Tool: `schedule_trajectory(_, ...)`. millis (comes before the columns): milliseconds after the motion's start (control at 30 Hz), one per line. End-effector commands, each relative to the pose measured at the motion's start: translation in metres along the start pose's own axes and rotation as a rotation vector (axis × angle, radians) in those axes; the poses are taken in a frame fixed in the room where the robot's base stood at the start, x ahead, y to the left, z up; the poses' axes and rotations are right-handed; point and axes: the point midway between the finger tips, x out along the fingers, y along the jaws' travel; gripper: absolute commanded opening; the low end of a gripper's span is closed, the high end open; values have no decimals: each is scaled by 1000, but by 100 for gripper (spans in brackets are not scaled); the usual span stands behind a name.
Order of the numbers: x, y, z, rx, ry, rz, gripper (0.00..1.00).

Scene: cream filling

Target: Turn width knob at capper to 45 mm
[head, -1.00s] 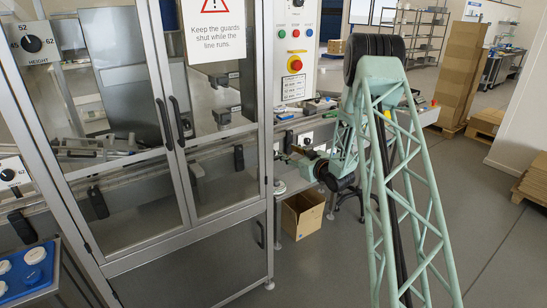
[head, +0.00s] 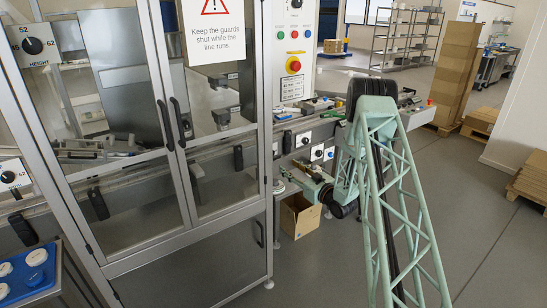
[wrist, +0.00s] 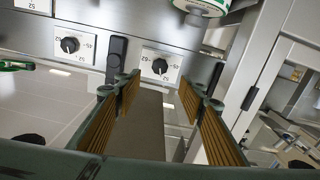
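In the wrist view, two white dial plates with black knobs sit on the grey machine rail: a left knob (wrist: 70,44) and a right knob (wrist: 160,66). The plates appear upside down there, and their settings are too small to read surely. My gripper (wrist: 160,92) is open and empty, its ribbed pads apart, with the right knob beyond the gap and touching neither finger. In the head view, small dials (head: 317,154) show on the rail just above my gripper (head: 308,182). I cannot tell which dial is the capper's width knob.
A glass-doored guard cabinet (head: 170,150) stands left of the arm. A control panel with a red stop button (head: 293,66) is above the rail. A cardboard box (head: 300,214) is on the floor below. A black handle (wrist: 117,50) lies between the two wrist-view plates.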

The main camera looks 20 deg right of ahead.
Motion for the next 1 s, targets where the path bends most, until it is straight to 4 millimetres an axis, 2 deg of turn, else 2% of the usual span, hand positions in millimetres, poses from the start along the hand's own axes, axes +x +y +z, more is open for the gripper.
schedule_trajectory(267,3,0,0,0,0,0,37)
schedule_trajectory(467,16,0,0,-2,0,0,37)
schedule_trajectory(1000,82,0,0,-2,1,0,37)
